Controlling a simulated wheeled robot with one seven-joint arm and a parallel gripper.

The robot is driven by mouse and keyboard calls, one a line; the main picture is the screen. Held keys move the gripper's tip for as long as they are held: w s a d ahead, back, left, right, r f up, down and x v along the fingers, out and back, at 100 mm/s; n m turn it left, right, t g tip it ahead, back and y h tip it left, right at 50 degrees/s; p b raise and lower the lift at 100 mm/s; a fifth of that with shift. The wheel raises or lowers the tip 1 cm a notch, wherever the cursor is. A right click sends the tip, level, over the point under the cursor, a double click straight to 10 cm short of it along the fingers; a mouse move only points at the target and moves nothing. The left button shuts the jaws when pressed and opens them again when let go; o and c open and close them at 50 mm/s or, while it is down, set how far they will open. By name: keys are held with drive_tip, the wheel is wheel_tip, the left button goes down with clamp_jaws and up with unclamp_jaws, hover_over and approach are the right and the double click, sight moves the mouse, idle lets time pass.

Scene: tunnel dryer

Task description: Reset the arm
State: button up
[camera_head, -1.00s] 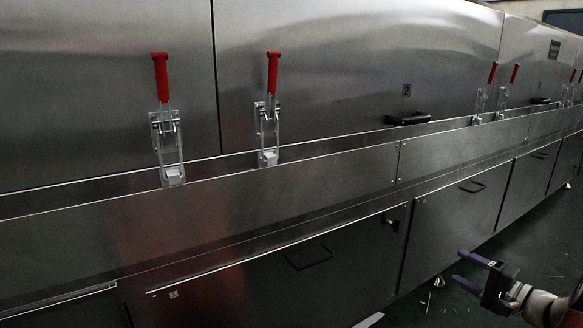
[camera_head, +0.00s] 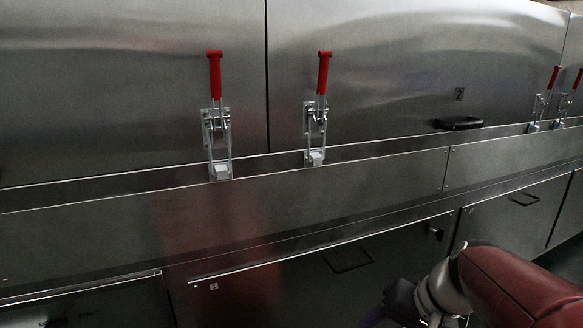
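My gripper (camera_head: 398,306) is at the bottom edge, right of centre, in front of the lower panels of the dryer. Only its dark body and a bit of purple show, and its fingers are mostly cut off by the frame's edge. I cannot tell whether it is open or shut. My dark red arm fills the lower right corner. The steel tunnel dryer (camera_head: 120,110) spans the whole view. It has red-handled toggle latches, a left one (camera_head: 217,120) and one to its right (camera_head: 317,115), both with handles upright.
A black handle (camera_head: 459,124) sits on the upper cover at right. More red latches (camera_head: 545,100) stand at the far right. A lower panel (camera_head: 300,290) has a dark pull handle (camera_head: 348,260). A narrow ledge runs along the dryer below the latches.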

drive_tip(key=s+a+r+n+t+h, duration=0.1)
drive_tip(key=s+n+h, duration=0.1)
drive_tip(key=s, duration=0.3)
drive_tip(key=s+a+n+t+h, duration=0.1)
drive_tip(key=s+n+t+h, duration=0.15)
drive_tip(key=s, duration=0.25)
wheel_tip(320, 180, up, 13)
drive_tip(key=g+p, duration=0.1)
drive_tip(key=p, duration=1.1)
drive_tip(key=shift+d+m+p, duration=0.15)
drive_tip(key=shift+m+p, duration=0.25)
drive_tip(key=shift+m, duration=0.05)
drive_tip(key=shift+w, duration=0.1)
